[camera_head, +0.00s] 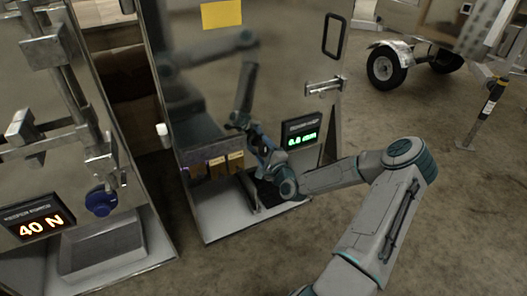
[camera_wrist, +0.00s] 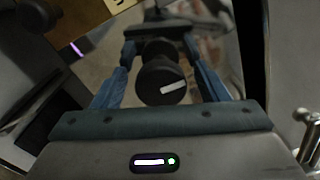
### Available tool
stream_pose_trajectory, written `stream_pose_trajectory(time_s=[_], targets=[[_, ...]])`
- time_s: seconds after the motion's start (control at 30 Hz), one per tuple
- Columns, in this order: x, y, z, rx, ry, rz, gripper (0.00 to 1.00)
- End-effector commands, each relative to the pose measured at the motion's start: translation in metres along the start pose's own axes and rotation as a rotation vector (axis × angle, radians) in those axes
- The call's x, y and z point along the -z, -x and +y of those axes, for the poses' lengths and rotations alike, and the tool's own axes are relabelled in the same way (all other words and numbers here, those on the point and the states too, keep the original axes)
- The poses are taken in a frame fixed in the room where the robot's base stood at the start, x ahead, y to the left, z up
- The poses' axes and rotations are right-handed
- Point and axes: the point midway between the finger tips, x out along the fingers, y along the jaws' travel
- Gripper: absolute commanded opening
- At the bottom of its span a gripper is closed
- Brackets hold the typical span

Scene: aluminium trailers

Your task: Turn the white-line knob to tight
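In the wrist view, a round black knob (camera_wrist: 160,82) with a short white line on its face sits between the blue fingers of my gripper (camera_wrist: 159,52). The white line lies nearly level, its right end a little higher. The fingers are apart, one on each side of the knob, with gaps visible between them and its face. In the head view, my gripper (camera_head: 261,146) is at the front of the middle metal panel (camera_head: 215,110), left of a display (camera_head: 301,139) with green digits that seem to read 0.0. The knob cannot be made out there.
A left-hand metal unit carries an orange 40 N display (camera_head: 36,226) and a blue knob (camera_head: 101,201). A trailer wheel (camera_head: 385,67) stands behind on open floor.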

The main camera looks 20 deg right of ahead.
Motion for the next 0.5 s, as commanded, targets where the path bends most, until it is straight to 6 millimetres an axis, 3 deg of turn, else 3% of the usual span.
stream_pose_trajectory(time_s=[0.3,0.5], targets=[[0.000,0.003,-0.001,0.001,0.001,0.001,0.67],[0.000,0.033,-0.003,-0.001,-0.001,0.003,0.67]])
